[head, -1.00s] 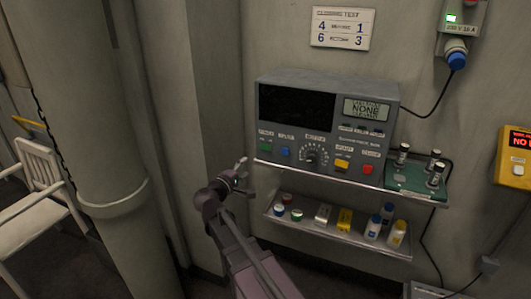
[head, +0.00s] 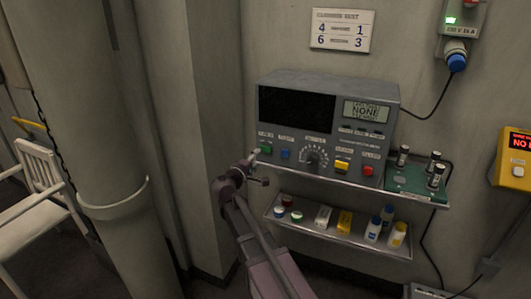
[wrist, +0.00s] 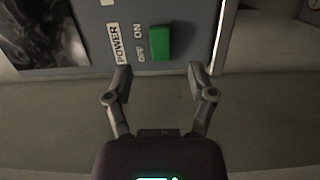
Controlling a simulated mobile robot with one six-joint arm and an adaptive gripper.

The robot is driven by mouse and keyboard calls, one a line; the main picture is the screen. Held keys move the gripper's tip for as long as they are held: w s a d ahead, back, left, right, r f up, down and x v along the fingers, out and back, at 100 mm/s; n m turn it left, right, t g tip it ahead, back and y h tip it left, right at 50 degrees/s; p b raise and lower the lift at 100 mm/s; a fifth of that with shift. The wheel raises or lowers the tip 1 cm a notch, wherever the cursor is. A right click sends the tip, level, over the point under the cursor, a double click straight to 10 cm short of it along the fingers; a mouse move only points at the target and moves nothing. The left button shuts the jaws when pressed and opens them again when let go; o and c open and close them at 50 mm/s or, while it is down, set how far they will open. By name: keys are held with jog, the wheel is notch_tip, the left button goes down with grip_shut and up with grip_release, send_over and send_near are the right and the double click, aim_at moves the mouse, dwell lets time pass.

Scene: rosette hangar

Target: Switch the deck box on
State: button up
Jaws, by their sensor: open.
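The deck box (head: 326,128) is a grey instrument case on the upper wall shelf, with a dark main screen (head: 297,108) and a small lit display reading "NONE". Its green power switch (head: 266,150) is at the lower left of the front panel. In the wrist view the green switch (wrist: 160,43) stands beside the labels "POWER", "OFF" and "ON"; I cannot tell which way it is set. My gripper (wrist: 160,78) is open and empty, its fingertips apart on either side of the switch's line, short of it. In the head view my gripper (head: 258,168) is just below the switch.
A blue button (head: 285,154), knob (head: 313,159), yellow button (head: 342,165) and red button (head: 368,170) share the panel. A lower shelf (head: 318,232) holds several small containers. A green board (head: 410,180) with metal cylinders stands right of the box.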

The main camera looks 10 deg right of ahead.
aim_at(267, 150)
jog(key=shift+x, duration=2.95)
grip_shut()
